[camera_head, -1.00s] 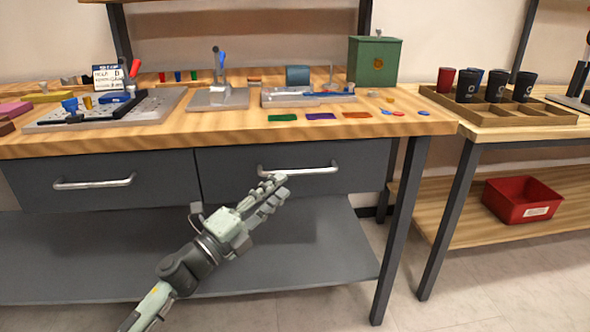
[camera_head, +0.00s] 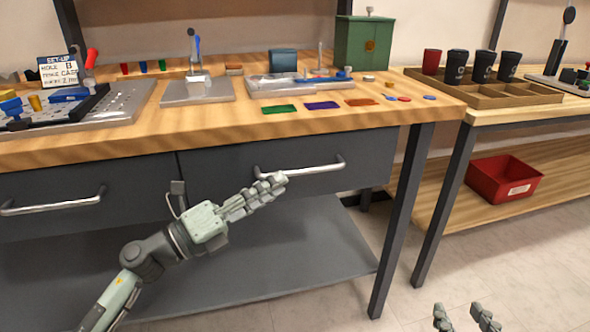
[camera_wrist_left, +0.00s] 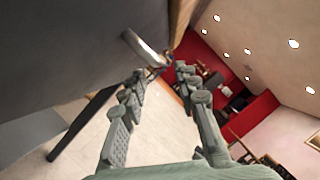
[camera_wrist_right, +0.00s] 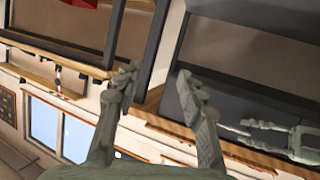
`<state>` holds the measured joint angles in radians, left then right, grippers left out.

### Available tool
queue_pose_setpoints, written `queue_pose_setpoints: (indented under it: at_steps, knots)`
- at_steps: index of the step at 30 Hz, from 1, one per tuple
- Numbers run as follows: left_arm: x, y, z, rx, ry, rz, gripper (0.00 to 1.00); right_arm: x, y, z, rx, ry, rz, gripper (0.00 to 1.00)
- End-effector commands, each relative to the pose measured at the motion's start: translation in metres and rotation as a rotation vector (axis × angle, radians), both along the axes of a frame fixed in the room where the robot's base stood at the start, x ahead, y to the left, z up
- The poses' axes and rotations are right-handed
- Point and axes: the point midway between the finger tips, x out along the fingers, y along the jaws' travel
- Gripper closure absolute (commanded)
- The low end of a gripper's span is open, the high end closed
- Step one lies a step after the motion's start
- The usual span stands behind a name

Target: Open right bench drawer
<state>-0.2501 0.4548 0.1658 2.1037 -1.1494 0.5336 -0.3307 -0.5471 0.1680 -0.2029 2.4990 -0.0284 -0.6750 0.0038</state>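The right bench drawer (camera_head: 240,156) is a dark grey front under the wooden bench top, flush with the bench. Its silver bar handle (camera_head: 300,172) also shows in the left wrist view (camera_wrist_left: 145,50). My left gripper (camera_head: 277,184) is just below and in front of the handle's left part. In the left wrist view its fingers (camera_wrist_left: 161,72) are apart, with the handle just beyond the tips; whether they touch it I cannot tell. My right gripper (camera_head: 467,312) is low at the bottom right, away from the drawer; its fingers (camera_wrist_right: 158,72) are apart and empty.
The left drawer (camera_head: 70,190) is shut, with its own handle. A bench leg (camera_head: 402,220) stands right of the right drawer. A lower shelf (camera_head: 300,245) runs underneath. A second table with a cup tray (camera_head: 490,98) and a red bin (camera_head: 503,180) stands at the right. Floor in front is open.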

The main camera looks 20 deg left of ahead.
Motion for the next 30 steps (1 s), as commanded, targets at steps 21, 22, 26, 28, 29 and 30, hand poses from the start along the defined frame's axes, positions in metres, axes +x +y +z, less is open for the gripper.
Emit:
queue_pose_setpoints:
  at_steps: [21, 22, 26, 28, 29, 30]
  knots:
    - [0.049, -0.037, 0.014, 0.000, 0.000, 0.001, 0.69, -0.024, -0.041, -0.051, -0.111, 0.274, -0.071, 0.60]
    - [0.049, -0.037, 0.014, 0.000, 0.000, 0.001, 0.69, -0.024, -0.041, -0.051, -0.111, 0.274, -0.071, 0.60]
    - [0.049, -0.037, 0.014, 0.000, 0.000, 0.001, 0.80, -0.024, -0.041, -0.051, -0.110, 0.273, -0.071, 0.60]
    - [0.049, -0.037, 0.014, 0.000, 0.000, 0.001, 0.89, -0.024, -0.041, -0.051, -0.110, 0.273, -0.071, 0.60]
    - [0.049, -0.037, 0.014, 0.000, 0.000, 0.001, 0.93, -0.024, -0.040, -0.051, -0.110, 0.273, -0.071, 0.60]
    - [0.049, -0.037, 0.014, 0.000, 0.000, 0.001, 0.98, -0.024, -0.040, -0.051, -0.110, 0.273, -0.071, 0.60]
